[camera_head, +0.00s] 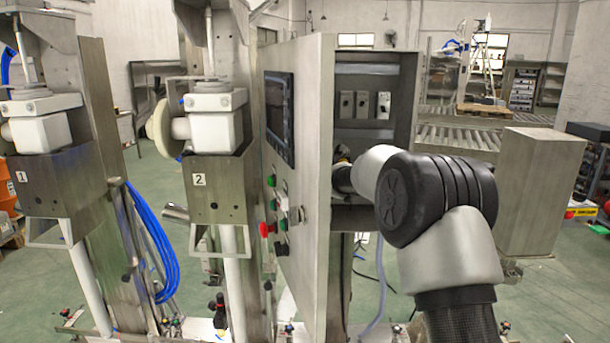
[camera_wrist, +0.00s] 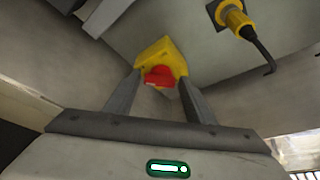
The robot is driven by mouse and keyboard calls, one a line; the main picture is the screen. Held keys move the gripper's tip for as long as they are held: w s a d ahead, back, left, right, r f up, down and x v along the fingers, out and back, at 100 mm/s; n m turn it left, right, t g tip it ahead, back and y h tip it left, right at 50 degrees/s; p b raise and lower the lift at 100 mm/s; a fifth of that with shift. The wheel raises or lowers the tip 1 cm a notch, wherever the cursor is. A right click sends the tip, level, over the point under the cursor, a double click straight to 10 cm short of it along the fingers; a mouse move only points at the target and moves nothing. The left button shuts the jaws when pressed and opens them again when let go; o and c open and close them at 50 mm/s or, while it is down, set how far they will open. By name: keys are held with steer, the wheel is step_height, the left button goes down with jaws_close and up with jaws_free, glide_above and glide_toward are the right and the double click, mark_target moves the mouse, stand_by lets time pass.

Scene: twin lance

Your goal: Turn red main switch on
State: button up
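The red main switch (camera_wrist: 158,75) is a red knob on a yellow base (camera_wrist: 163,50), fixed to a grey surface in the wrist view. My gripper (camera_wrist: 160,77) is open. Its two fingers appear on either side of the red knob, one left and one right, with a gap to the knob visible on both sides. I cannot tell how close the fingertips are in depth or whether they touch the base. In the head view my arm reaches into the open metal cabinet (camera_head: 318,190), and my gripper is mostly hidden there by the arm and the cabinet wall.
A yellow connector (camera_wrist: 237,20) with a black cable is at the upper right of the wrist view. The cabinet's outer panel carries a screen (camera_head: 279,115) and several push buttons. Grey modules (camera_head: 363,104) sit inside.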

steer(key=c, duration=0.7)
steer(key=shift+d+f, duration=0.1)
steer(key=m+b, duration=0.2)
steer(key=f+m+t+y+b, duration=0.1)
steer(key=b, duration=0.1)
steer(key=shift+d+m, duration=0.2)
steer(key=shift+m, duration=0.2)
steer(key=m+t+y+b, duration=0.1)
steer(key=m+b, duration=0.1)
steer(key=b, duration=0.2)
steer(key=f+m+t+b, duration=0.1)
steer(key=m+b, duration=0.1)
steer(key=b, duration=0.1)
steer(key=shift+m+y+b, duration=0.4)
steer(key=m+t+b, duration=0.1)
steer(key=m+b, duration=0.2)
steer(key=b, duration=0.2)
steer(key=shift+f+m, duration=0.15)
steer(key=shift+m, duration=0.15)
steer(key=shift+a+m+t+h+b, duration=0.1)
steer(key=shift+m+t+h+b, duration=0.25)
steer(key=shift+m, duration=0.8)
steer(key=shift+a+m+t+h+b, duration=0.15)
steer(key=shift+m+t+b, duration=0.4)
steer(key=shift+m, duration=0.6)
steer(key=shift+d, duration=0.1)
